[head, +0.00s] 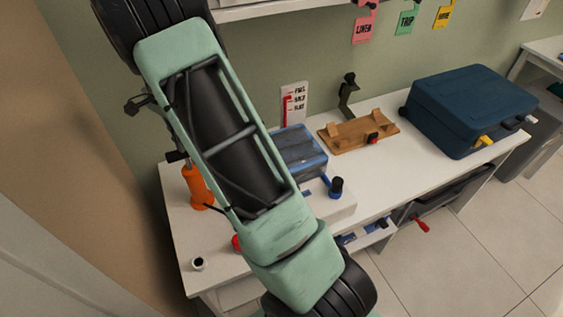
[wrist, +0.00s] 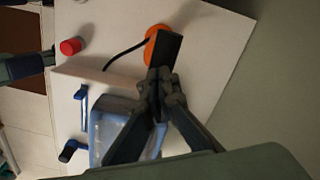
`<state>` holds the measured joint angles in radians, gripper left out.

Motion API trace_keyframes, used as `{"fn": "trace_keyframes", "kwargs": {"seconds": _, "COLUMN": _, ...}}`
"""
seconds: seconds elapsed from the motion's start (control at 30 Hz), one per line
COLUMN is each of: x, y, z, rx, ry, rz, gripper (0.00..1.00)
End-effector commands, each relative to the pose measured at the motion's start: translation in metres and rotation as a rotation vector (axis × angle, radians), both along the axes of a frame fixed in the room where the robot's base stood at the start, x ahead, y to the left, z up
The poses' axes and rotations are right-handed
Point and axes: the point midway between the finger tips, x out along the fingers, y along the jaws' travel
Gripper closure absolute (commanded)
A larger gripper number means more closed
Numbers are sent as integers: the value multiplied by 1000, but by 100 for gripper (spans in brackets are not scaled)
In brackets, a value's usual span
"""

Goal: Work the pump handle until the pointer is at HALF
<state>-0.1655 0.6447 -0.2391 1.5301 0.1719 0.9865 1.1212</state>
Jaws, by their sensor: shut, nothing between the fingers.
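An orange pump body (head: 198,188) stands upright near the left end of the white workbench; it also shows in the wrist view (wrist: 151,50), seen from above with a black hose. A small dark piece (head: 176,156), perhaps the pump handle, shows at its top. My gripper (wrist: 164,62) is shut and empty, in front of the pump; I cannot tell whether it touches the handle. The white gauge card (head: 294,101) has FULL, HALF and FLAT rows. Its red pointer is near the HALF row, too small to read exactly. A translucent blue bag (head: 302,148) lies beside the card.
My green arm covers the middle left of the bench. A wooden board (head: 350,139) and a blue suitcase (head: 468,108) stand further right. A small cup (head: 197,263) sits at the front left.

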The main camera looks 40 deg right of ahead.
Motion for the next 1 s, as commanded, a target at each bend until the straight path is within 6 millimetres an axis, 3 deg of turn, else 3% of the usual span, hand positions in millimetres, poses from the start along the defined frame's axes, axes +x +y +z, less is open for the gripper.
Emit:
{"fn": "trace_keyframes", "kwargs": {"seconds": 0.43, "x": -1, "y": 0, "z": -45, "rx": 0, "ry": 3, "rz": 0, "gripper": 100}}
{"fn": "trace_keyframes", "kwargs": {"seconds": 0.67, "x": -1, "y": 0, "z": -31, "rx": -1, "ry": 2, "rz": 0, "gripper": 100}}
{"fn": "trace_keyframes", "kwargs": {"seconds": 1.0, "x": -1, "y": 0, "z": 11, "rx": -1, "ry": 2, "rz": 0, "gripper": 100}}
